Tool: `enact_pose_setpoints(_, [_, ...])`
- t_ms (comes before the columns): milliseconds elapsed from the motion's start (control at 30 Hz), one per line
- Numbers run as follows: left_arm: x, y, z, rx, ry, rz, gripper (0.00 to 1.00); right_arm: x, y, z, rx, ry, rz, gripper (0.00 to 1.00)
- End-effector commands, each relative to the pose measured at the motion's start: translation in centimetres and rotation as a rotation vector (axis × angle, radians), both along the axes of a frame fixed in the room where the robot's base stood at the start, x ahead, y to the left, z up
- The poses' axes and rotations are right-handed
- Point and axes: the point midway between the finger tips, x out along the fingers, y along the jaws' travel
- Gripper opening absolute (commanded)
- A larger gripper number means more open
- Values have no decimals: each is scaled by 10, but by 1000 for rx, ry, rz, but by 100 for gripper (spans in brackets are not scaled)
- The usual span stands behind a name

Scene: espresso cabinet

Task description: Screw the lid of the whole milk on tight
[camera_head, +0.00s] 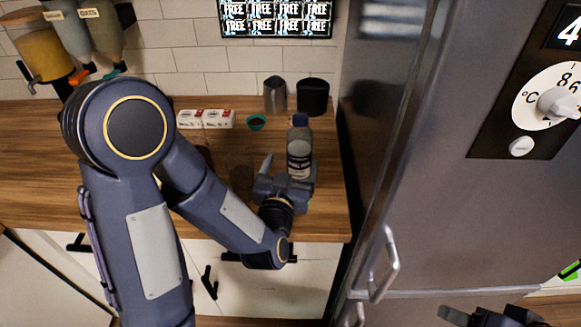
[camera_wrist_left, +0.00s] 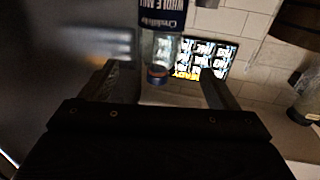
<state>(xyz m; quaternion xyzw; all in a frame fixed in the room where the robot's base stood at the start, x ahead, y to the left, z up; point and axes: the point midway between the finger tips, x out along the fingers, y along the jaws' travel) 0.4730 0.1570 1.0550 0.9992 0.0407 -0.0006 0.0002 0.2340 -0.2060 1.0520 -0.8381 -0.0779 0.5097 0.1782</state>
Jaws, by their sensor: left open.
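The whole milk bottle (camera_head: 300,147) stands upright on the wooden counter, with its blue lid (camera_head: 300,120) on top. In the left wrist view the bottle (camera_wrist_left: 161,18) appears upside down, its "WHOLE MILK" label at the top and the blue lid (camera_wrist_left: 157,75) below. My left gripper (camera_head: 288,170) is open at the near side of the bottle, low by its label. In the wrist view the bottle shows between the spread fingers; I cannot tell whether they touch it. How tightly the lid sits cannot be seen. My right gripper (camera_head: 490,315) is partly in view at the bottom right.
A metal pitcher (camera_head: 275,95) and a dark container (camera_head: 313,96) stand behind the bottle. A small teal bowl (camera_head: 256,123) and white boxes (camera_head: 205,119) are to the left. A steel refrigerator (camera_head: 430,190) rises just right of the counter edge.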

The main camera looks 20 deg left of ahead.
Motion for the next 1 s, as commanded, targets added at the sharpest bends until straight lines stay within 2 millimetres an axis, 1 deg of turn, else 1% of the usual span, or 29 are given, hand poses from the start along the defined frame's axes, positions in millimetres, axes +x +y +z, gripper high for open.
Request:
enact_pose_setpoints(367, [1, 1, 0, -6, 5, -2, 82, 0, 0, 0, 0, 0, 0, 59])
enact_pose_setpoints(467, [1, 3, 2, -36, 33, -17, 82, 0, 0, 0, 0, 0, 0, 59])
enact_pose_setpoints(633, [-3, 10, 8, -140, 153, -87, 82, 0, 0, 0, 0, 0, 0, 59])
enact_pose_setpoints(767, [-20, 14, 13, -228, 287, -159, 82, 0, 0, 0, 0, 0, 0, 59])
enact_pose_setpoints(867, [-40, 17, 15, -281, 395, -208, 82, 0, 0, 0, 0, 0, 0, 59])
enact_pose_setpoints(967, [-66, 21, 15, -322, 506, -247, 82, 0, 0, 0, 0, 0, 0, 59])
enact_pose_setpoints(1000, [-78, 23, 15, -335, 553, -258, 82, 0, 0, 0, 0, 0, 0, 59])
